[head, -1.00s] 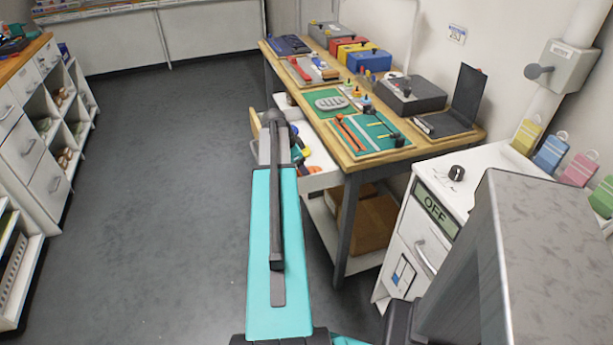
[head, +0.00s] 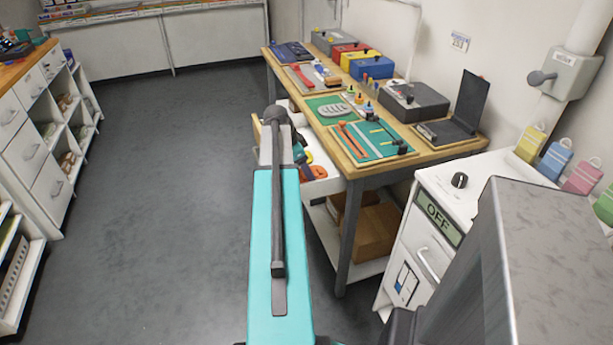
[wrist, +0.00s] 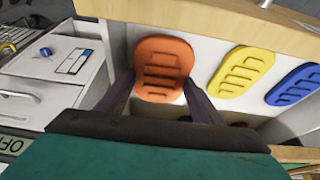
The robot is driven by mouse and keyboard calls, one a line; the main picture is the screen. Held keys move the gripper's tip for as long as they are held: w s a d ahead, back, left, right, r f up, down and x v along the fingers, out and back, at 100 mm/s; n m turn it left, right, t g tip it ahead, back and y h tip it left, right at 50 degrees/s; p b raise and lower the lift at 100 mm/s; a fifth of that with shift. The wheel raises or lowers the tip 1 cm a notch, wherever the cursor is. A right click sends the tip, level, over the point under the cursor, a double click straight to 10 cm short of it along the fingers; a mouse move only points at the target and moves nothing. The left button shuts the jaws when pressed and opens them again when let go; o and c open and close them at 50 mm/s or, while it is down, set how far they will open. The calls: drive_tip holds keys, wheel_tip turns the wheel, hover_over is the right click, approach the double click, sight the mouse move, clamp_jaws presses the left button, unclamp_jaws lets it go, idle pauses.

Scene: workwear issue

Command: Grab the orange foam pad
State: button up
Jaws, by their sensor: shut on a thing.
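The orange foam pad (wrist: 163,62), rounded with raised ribs, is in the middle of the wrist view, over the white drawer interior. My gripper (wrist: 161,84) has one dark finger on each side of the pad's lower end and is shut on it. I cannot tell whether the pad is clear of the drawer floor. In the head view my own arm hides the gripper and part of the open drawer (head: 332,184).
A yellow pad (wrist: 240,71) and a blue pad (wrist: 293,84) lie to the right of the orange one. The wooden table (head: 352,170) stands above the drawer, with tools and boxes on it. A white cabinet (head: 415,245) marked OFF is close on the right. The floor to the left is clear.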

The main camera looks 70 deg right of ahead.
drive_tip(key=shift+r+b, duration=0.3)
drive_tip(key=shift+r, duration=3.05)
